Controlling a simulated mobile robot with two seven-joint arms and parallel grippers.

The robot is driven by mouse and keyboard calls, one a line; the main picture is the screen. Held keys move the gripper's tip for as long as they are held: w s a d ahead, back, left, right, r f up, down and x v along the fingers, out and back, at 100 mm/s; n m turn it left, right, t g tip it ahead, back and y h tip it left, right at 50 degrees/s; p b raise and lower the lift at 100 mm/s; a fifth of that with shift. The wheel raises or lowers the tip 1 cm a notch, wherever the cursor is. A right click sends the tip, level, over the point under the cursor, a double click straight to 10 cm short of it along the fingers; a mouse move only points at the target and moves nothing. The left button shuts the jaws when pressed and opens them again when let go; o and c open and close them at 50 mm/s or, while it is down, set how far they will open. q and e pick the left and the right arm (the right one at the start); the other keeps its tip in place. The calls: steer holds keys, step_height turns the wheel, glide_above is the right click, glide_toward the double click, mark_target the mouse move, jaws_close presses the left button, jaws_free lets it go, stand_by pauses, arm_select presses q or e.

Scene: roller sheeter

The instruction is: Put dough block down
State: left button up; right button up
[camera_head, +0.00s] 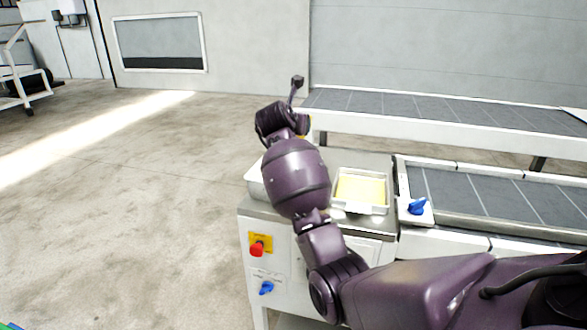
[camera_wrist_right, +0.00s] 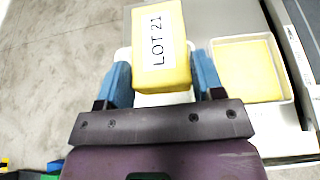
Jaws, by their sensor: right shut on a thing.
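The dough block (camera_wrist_right: 160,70) is yellow with a white "LOT 21" label. In the right wrist view it sits between the blue fingers of my right gripper (camera_wrist_right: 162,62), which is shut on it. A white tray (camera_wrist_right: 123,54) shows below and around the block. In the head view my right arm hides most of the gripper, and only a small yellow sliver (camera_head: 305,125) shows beside the wrist. The same white tray (camera_head: 254,180) shows partly behind the arm. I cannot tell the gap between block and tray. My left gripper is not in view.
A second white tray (camera_head: 337,206) holding a yellow slab (camera_head: 362,189) stands just right on the metal top. Dark conveyor belts (camera_head: 465,195) run to the right. The machine front has a red button (camera_head: 257,249) and a blue knob (camera_head: 266,288). Open floor lies left.

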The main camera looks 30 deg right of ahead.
step_height(320, 180, down, 13)
stand_by(0.5)
steer(key=shift+f, duration=0.3)
steer(key=shift+f, duration=0.25)
steer(key=o, duration=1.1)
